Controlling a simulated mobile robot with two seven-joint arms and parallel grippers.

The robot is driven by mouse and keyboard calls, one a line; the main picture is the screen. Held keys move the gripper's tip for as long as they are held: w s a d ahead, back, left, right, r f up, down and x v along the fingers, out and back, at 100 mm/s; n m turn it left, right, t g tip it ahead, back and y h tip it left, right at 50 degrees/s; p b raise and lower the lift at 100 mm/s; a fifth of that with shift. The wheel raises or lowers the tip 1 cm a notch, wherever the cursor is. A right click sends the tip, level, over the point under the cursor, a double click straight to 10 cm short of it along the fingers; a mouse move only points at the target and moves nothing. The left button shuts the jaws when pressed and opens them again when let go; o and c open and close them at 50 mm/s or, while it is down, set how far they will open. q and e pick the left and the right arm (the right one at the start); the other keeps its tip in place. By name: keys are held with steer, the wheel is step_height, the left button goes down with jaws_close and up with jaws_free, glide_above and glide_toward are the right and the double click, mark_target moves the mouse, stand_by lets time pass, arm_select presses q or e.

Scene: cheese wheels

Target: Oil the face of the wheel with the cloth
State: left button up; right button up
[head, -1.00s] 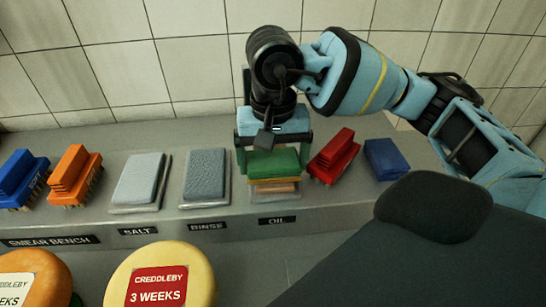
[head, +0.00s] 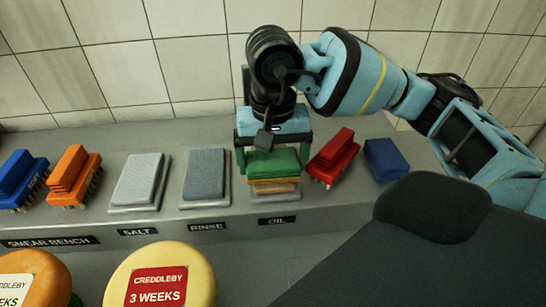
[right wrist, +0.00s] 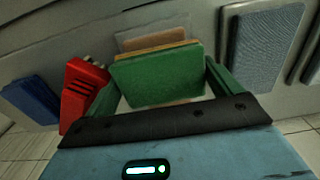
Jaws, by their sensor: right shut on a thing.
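My right gripper (head: 273,160) points down over the back bench at the OIL label. It is shut on a green block with a yellow lower layer (head: 272,162), apparently the cloth. The block also shows between the fingers in the right wrist view (right wrist: 158,77). A tan pad (head: 274,188) shows just under the block; I cannot tell whether they touch. A yellow cheese wheel (head: 195,265) with a red "Creddleby 3 weeks" label is at the bottom, cut off by the frame. Part of another, orange wheel (head: 55,268) is at the bottom left. My left gripper is not in view.
On the bench (head: 105,222) are a blue brush (head: 20,178), an orange brush (head: 75,175), pads at SALT (head: 140,180) and RINSE (head: 206,176), a red brush (head: 334,157) close right of my gripper, and a blue block (head: 385,158). A tiled wall (head: 120,60) stands behind.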

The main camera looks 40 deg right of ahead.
mark_target(272, 160)
steer(key=shift+r+p, duration=1.35)
steer(key=shift+r, duration=2.15)
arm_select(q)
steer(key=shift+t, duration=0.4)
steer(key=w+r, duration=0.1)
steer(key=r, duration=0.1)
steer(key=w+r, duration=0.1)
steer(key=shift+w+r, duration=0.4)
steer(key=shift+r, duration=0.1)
arm_select(e)
steer(key=shift+a, duration=0.1)
